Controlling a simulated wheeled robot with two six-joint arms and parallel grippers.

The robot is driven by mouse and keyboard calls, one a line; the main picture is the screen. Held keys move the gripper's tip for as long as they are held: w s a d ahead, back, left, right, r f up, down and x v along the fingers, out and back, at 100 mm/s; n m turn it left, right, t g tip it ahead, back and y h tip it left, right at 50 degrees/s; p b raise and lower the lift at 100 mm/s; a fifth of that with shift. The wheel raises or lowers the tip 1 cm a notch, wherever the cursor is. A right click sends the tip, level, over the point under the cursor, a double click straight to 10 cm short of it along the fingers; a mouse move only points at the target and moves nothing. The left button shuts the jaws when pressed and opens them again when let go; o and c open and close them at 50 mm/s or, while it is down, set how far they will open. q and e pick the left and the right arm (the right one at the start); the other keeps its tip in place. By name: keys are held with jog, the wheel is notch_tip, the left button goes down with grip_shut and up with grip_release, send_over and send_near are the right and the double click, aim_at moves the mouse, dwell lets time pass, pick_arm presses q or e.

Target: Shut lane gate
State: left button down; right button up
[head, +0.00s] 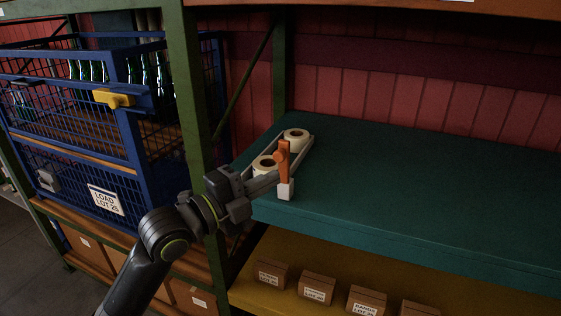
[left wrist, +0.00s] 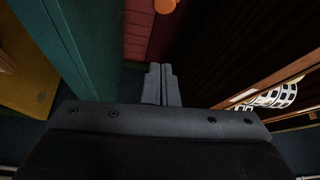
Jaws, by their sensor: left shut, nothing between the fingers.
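The lane is a narrow grey-railed channel (head: 308,143) on the teal shelf, holding two cream rolls, a rear one (head: 296,134) and a front one (head: 264,163). An orange gate piece (head: 283,154) stands roughly upright at the lane's front right, above a white block (head: 286,191). My left gripper (head: 274,181) is shut and empty, its fingers close to the orange piece's lower part; I cannot tell whether they touch. The left wrist view shows the closed fingers (left wrist: 161,82) and an orange rounded part (left wrist: 165,5) beyond them. My right gripper is out of view.
A green post (head: 190,90) stands left of the lane. A blue wire cage (head: 60,135) with a yellow latch (head: 113,98) holds bottles. The teal shelf (head: 420,180) is clear to the right. Small boxes (head: 317,287) line the shelf below.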

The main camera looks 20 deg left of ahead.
aim_at(282, 171)
pick_arm(q)
jog(key=w+p, duration=0.4)
jog(key=w, duration=0.3)
jog(key=shift+w, duration=0.2)
jog(key=shift+d, duration=0.15)
jog(key=shift+f, duration=0.1)
dwell(0.4)
